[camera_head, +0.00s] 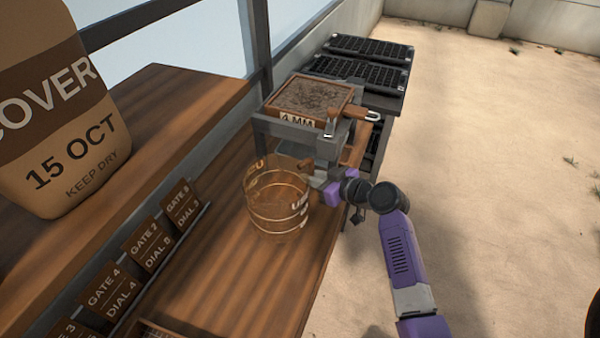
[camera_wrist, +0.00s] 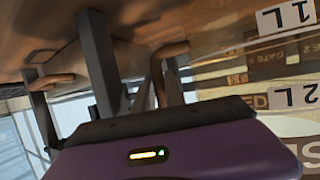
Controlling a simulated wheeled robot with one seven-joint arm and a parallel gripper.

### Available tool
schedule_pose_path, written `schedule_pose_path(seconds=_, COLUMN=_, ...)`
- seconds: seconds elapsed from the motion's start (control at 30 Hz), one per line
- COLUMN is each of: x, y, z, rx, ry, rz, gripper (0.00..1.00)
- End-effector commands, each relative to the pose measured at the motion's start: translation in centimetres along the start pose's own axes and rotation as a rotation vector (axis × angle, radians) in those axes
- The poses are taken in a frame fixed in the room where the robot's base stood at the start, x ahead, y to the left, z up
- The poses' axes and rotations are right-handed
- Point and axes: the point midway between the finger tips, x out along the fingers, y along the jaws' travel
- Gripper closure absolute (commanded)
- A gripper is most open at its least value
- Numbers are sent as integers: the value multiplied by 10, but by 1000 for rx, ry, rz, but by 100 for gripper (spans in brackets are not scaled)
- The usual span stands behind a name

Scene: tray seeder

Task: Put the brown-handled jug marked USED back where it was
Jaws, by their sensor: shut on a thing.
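The jug (camera_head: 277,212) is a clear, amber-tinted vessel with pale bands and part of a "USED" mark on its side. It looks upright over the wooden bench, in front of the seeder; I cannot tell if its base touches the bench. My gripper (camera_head: 318,180) is at the jug's far right side, shut on it, seemingly at its handle; the grip itself is mostly hidden. In the wrist view the jug's clear wall (camera_wrist: 245,75) fills the right side, with "1L" and "2L" labels upside down.
The seeder's soil-filled hopper (camera_head: 310,97), marked "4 MM", stands just behind the jug. Gate and dial cards (camera_head: 146,246) line the bench's left side. A large bag (camera_head: 55,120) stands on the raised shelf. Black trays (camera_head: 365,70) lie beyond. Bare bench (camera_head: 225,285) shows in front.

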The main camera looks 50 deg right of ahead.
Motion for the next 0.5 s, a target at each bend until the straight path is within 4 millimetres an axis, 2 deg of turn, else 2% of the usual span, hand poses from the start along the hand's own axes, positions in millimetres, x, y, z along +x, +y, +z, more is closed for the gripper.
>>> schedule_pose_path(seconds=0.03, x=-2, y=1, z=15, rx=7, ry=-4, rz=3, gripper=100)
schedule_pose_path(seconds=0.47, x=-2, y=1, z=18, rx=3, ry=-3, rz=1, gripper=100)
schedule_pose_path(seconds=0.5, x=-3, y=1, z=17, rx=3, ry=-4, rz=1, gripper=77)
